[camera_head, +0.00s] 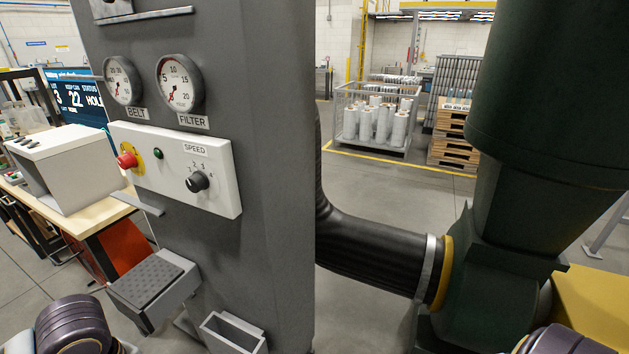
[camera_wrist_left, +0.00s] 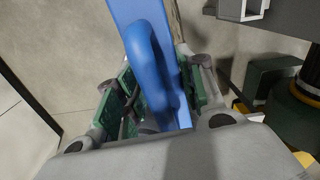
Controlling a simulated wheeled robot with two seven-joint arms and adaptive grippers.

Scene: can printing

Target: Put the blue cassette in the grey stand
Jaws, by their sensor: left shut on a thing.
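The blue cassette (camera_wrist_left: 150,50) is in the left wrist view, a long blue body with a raised loop-shaped handle. My left gripper (camera_wrist_left: 162,92) is shut on it, with green-padded fingers on both sides. The cassette's far end runs out of the top of the picture. In the head view the cassette and both grippers are out of sight. I cannot tell for sure which thing is the grey stand. A light grey box with dark knob-like tops (camera_head: 62,165) stands on the table at the left.
A dark grey machine column (camera_head: 270,130) with gauges and a speed panel (camera_head: 178,168) fills the middle. A small open-topped grey holder (camera_head: 232,335) and a ridged grey step (camera_head: 152,284) are low on it. A black hose (camera_head: 380,255) runs right to a green machine (camera_head: 490,300).

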